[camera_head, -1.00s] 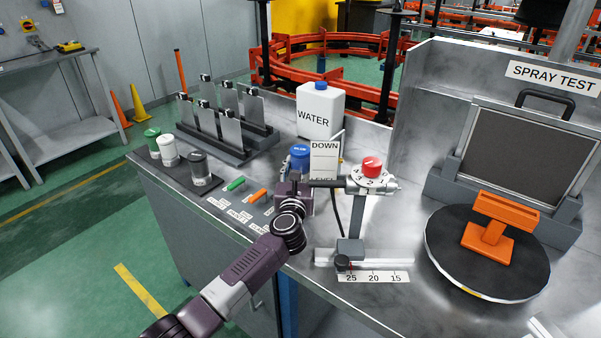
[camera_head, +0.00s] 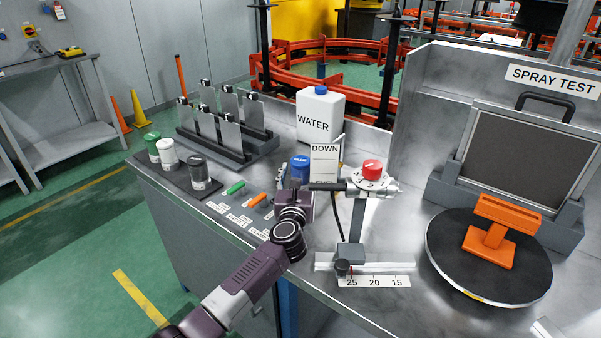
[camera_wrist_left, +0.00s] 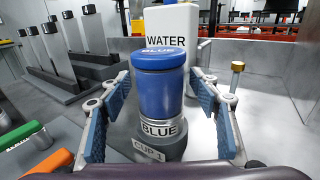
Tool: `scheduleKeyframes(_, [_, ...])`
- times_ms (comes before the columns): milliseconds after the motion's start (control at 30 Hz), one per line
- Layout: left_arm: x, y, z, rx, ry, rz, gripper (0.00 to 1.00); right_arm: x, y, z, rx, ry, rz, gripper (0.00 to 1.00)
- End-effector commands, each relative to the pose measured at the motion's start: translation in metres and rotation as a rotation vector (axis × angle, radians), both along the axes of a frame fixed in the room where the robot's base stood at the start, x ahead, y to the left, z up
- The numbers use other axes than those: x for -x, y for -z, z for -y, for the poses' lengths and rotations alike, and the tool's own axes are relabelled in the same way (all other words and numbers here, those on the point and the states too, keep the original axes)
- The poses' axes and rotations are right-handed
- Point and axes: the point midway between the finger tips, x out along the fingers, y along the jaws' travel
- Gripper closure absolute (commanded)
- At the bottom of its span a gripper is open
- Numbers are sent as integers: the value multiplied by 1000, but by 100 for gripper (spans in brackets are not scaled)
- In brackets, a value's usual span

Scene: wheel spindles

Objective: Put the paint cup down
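The paint cup is a blue cup with a blue lid and a BLUE label (camera_wrist_left: 158,88). It stands upright on a grey round base marked CUP 1 in the left wrist view. In the head view the cup (camera_head: 300,168) is left of the DOWN sign, its lower part hidden by my left gripper. My left gripper (camera_wrist_left: 160,112) is open, with its blue-padded fingers apart on both sides of the cup and gaps showing beside it. In the head view it (camera_head: 299,188) is at the near side of the cup. My right gripper is not in view.
A white WATER jug (camera_head: 320,116) stands behind the cup. A fixture with a red knob (camera_head: 372,167) is close on the right. Green and orange markers (camera_head: 257,200) lie to the left, with several jars beyond. A black turntable (camera_head: 450,260) holds an orange stand.

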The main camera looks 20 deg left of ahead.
Motion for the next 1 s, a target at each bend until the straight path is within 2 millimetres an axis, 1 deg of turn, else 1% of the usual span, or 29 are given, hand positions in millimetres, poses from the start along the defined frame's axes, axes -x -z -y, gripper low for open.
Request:
scheduleKeyframes(200, [0, -1, 0, 0, 0, 1, 43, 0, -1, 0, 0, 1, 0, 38])
scheduleKeyframes(267, [0, -5, 0, -1, 0, 1, 43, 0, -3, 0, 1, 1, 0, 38])
scheduleKeyframes(367, [0, -16, -1, -4, -1, 2, 43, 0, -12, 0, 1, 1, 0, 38])
scheduleKeyframes(400, [3, -15, 0, -2, 0, 0, 43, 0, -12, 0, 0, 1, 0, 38])
scheduleKeyframes(433, [8, -11, 2, 0, 2, -2, 43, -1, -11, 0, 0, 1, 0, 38])
scheduleKeyframes(567, [32, -11, 6, 3, 0, -1, 43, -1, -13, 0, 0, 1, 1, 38])
scheduleKeyframes(800, [80, -11, 16, 2, 1, -2, 43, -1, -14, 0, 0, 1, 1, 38])
scheduleKeyframes(900, [96, -11, 20, 1, 0, -1, 43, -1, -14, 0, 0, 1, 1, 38])
scheduleKeyframes(1000, [108, -11, 22, 1, 0, -1, 43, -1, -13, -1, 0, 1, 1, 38])
